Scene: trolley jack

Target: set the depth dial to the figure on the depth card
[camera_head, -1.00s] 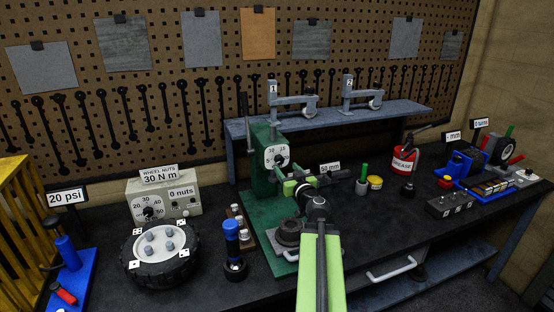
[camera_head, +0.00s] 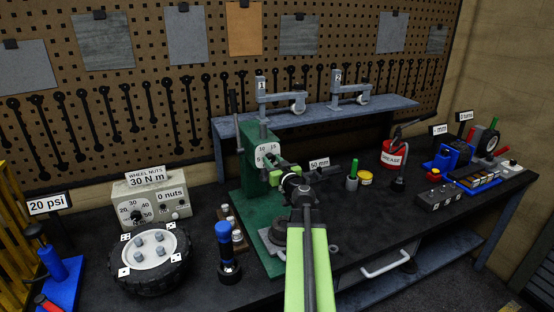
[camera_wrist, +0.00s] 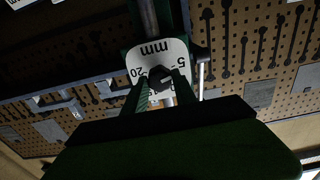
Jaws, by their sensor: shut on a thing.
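The green drill press (camera_head: 258,185) stands on the bench with a white depth dial (camera_head: 266,148) on its head. In the wrist view the dial plate (camera_wrist: 153,54) appears upside down, with "mm" and figures including 5 and 20. My gripper (camera_wrist: 161,86) is shut on the dark dial knob (camera_wrist: 160,76), one finger on each side. In the head view my gripper (camera_head: 276,170) covers the lower part of the dial. The pointer's setting cannot be read clearly. The depth card (camera_head: 319,163) beside the press ends in "0 mm"; its first digit looks like 5 but is too small to be sure.
A tyre (camera_head: 150,262) with wheel nuts, a torque box (camera_head: 151,198) and a blue-capped torch-like tool (camera_head: 226,245) are left of the press. A grey shelf (camera_head: 310,122) with two clamps stands behind. A red grease can (camera_head: 394,154) is to the right.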

